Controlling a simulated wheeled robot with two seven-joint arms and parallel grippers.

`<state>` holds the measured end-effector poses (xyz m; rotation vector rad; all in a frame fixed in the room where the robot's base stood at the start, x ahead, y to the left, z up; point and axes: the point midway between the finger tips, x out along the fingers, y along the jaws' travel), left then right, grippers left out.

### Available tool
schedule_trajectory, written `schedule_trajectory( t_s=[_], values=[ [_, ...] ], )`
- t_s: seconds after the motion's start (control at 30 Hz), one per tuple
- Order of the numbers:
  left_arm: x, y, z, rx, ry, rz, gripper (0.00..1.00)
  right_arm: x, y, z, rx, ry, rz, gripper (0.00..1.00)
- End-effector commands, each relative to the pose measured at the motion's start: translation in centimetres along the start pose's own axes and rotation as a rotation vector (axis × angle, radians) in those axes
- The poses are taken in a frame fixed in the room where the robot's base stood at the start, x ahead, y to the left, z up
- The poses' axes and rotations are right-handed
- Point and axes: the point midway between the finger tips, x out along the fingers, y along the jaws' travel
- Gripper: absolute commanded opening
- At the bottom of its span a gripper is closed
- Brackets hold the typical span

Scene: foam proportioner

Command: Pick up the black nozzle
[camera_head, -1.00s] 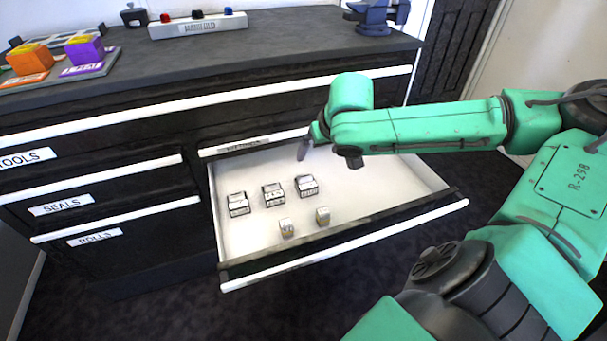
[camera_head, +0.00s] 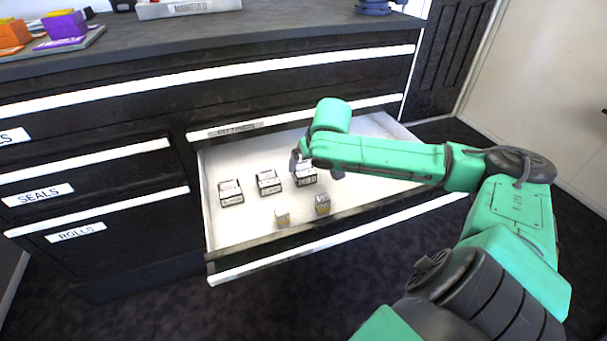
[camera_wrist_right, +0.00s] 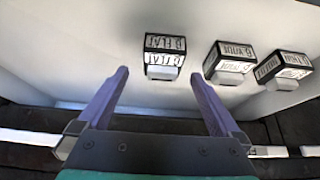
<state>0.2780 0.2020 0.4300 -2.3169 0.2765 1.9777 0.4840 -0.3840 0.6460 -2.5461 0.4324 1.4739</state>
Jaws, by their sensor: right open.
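No part is clearly recognisable as a black nozzle. Three black-edged blocks with white labels stand in the open drawer: left (camera_head: 230,193), middle (camera_head: 268,182) and right (camera_head: 306,177). My right gripper (camera_head: 312,165) is over the right block and partly hides it. Two more labelled blocks show there on the right (camera_wrist_right: 233,52) (camera_wrist_right: 290,60). My left gripper is not in view.
The white drawer (camera_head: 235,230) is open, with a dark front and raised walls. The drawer's right part is clear.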

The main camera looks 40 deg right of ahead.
Motion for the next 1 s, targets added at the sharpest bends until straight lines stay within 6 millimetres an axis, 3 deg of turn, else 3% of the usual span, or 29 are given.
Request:
schedule_trajectory(
  t_s=[0.2, 0.3, 0.57, 0.8, 1.0],
  values=[
    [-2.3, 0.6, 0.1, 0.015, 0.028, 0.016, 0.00, 3.9, -0.7, 0.0, 0.003, -0.001, -0.006, 1.00],
    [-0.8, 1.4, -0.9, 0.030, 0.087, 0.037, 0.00, 4.9, -0.5, -0.1, 0.001, -0.001, -0.002, 1.00],
    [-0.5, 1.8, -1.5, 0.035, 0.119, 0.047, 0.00, 5.2, -0.4, -0.2, -0.001, 0.000, 0.000, 1.00],
    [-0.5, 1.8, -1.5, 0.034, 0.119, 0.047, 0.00, 5.2, -0.4, -0.2, -0.001, -0.001, -0.001, 0.13],
    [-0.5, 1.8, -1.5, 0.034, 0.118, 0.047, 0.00, 5.2, -0.4, -0.2, -0.001, 0.000, 0.000, 0.13]
  ],
)
